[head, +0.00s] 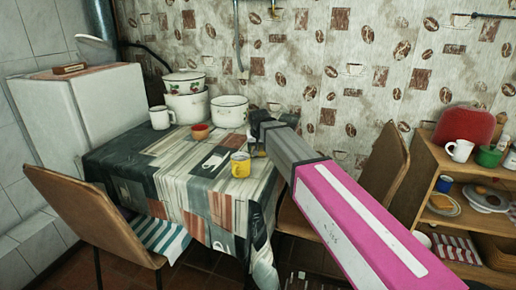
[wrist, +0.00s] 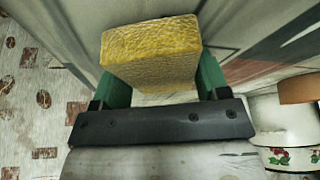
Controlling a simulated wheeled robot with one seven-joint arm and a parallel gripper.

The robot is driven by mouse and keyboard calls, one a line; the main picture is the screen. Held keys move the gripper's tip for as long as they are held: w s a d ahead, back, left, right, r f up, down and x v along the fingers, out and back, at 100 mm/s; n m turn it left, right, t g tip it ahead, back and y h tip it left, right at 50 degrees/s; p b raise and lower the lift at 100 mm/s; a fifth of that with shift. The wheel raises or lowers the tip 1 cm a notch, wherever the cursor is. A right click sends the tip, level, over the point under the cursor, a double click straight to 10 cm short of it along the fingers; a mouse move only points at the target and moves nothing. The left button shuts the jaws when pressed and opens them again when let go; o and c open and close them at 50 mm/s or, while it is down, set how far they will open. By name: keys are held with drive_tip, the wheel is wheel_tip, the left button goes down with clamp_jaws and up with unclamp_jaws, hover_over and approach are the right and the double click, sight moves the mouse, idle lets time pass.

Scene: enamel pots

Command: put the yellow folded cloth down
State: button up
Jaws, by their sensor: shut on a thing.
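The yellow folded cloth (wrist: 150,52) shows in the wrist view as a thick yellow block with a rough, woven-looking surface. My gripper (wrist: 155,85) is shut on it, with a green finger at each side. In the head view my gripper (head: 258,148) is at the right part of the table (head: 185,190).
A red-brown bowl (head: 200,131), a white mug (head: 161,117) and white pots (head: 229,110) stand farther back. The front left of the table is clear. Chairs (head: 95,215) stand around it.

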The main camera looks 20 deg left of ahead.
drive_tip(key=shift+f, duration=0.3)
drive_tip(key=o, duration=0.8)
drive_tip(key=shift+o, duration=0.2)
drive_tip(key=shift+s, duration=0.1)
drive_tip(key=shift+f, duration=0.1)
drive_tip(key=shift+s+a+r, duration=0.15)
drive_tip(key=shift+r, duration=0.3)
drive_tip(key=v, duration=1.1)
drive_tip(key=shift+d+r, duration=0.2)
drive_tip(key=shift+r, duration=0.2)
drive_tip(key=shift+s, duration=0.1)
